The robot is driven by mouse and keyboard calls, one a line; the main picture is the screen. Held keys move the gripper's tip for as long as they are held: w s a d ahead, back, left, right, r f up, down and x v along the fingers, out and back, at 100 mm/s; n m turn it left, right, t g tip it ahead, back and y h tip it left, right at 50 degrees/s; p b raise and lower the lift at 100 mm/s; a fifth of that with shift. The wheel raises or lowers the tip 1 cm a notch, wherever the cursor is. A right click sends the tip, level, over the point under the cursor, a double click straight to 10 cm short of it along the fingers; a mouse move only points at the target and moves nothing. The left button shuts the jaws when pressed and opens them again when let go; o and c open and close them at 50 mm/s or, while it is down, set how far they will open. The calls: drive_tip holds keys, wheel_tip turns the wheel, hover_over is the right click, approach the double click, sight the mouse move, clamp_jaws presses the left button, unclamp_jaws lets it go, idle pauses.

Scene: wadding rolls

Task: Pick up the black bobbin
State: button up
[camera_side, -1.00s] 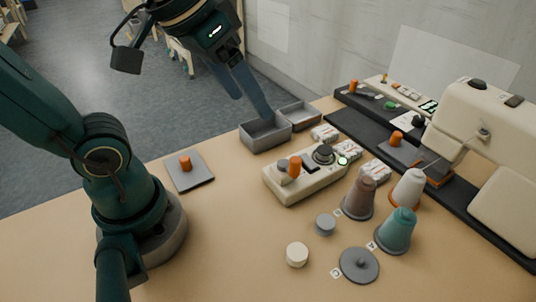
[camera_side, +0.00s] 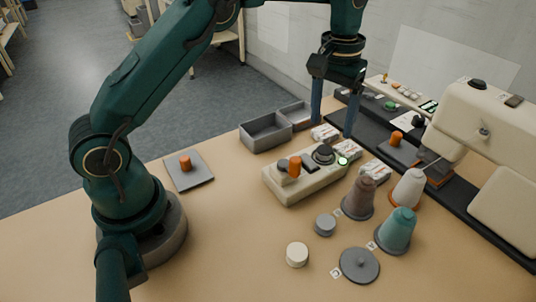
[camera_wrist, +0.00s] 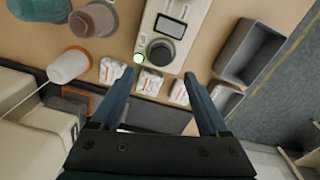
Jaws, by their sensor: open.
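A black round piece, which looks like the black bobbin (camera_side: 323,153), sits on top of the cream box-shaped device (camera_side: 300,190), next to a lit green button. It also shows in the wrist view (camera_wrist: 160,52), upper middle, between the lines of my two fingers and a little beyond their tips. My gripper (camera_side: 332,127) points down with its blue fingers spread apart and nothing between them. It is above and slightly behind the black piece and not touching it. In the wrist view my gripper (camera_wrist: 158,77) shows both fingertips.
Grey open trays (camera_side: 265,133) stand left of the device. White labelled packs (camera_side: 347,149) lie behind it. Brown (camera_side: 359,198), white (camera_side: 408,189) and teal (camera_side: 397,231) cones stand to the right, before the sewing machine (camera_side: 470,130).

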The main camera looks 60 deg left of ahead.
sight(325, 148)
wheel_tip(325, 148, down, 2)
drive_tip(key=shift+s, duration=0.15)
drive_tip(key=shift+f, duration=2.15)
clamp_jaws()
